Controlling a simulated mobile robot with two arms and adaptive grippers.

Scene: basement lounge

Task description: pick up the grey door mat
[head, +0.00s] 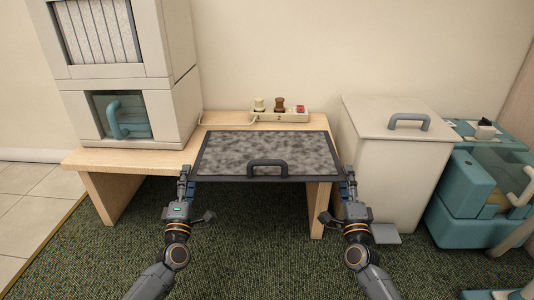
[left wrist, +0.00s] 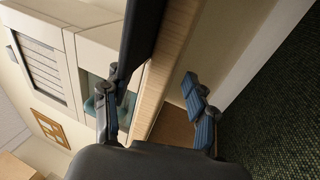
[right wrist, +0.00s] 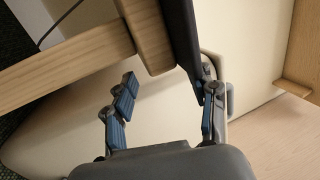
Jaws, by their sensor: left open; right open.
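The grey door mat (head: 265,150) is a speckled grey panel with a dark rim and a dark raised handle on its front edge. It lies on the wooden table (head: 150,158), with its front edge at or past the table front. My left gripper (head: 186,178) is open at the mat's front left corner. My right gripper (head: 348,182) is open at its front right corner. In the left wrist view the dark rim (left wrist: 142,35) is close to one finger. In the right wrist view the rim (right wrist: 181,35) also lies near one finger. Contact cannot be told.
A white cabinet (head: 170,60) with a teal handle stands on the table's left. A power strip (head: 290,116) with plugs is behind the mat. A white bin (head: 395,160) and a teal unit (head: 470,185) stand at right. Green carpet (head: 260,250) in front is clear.

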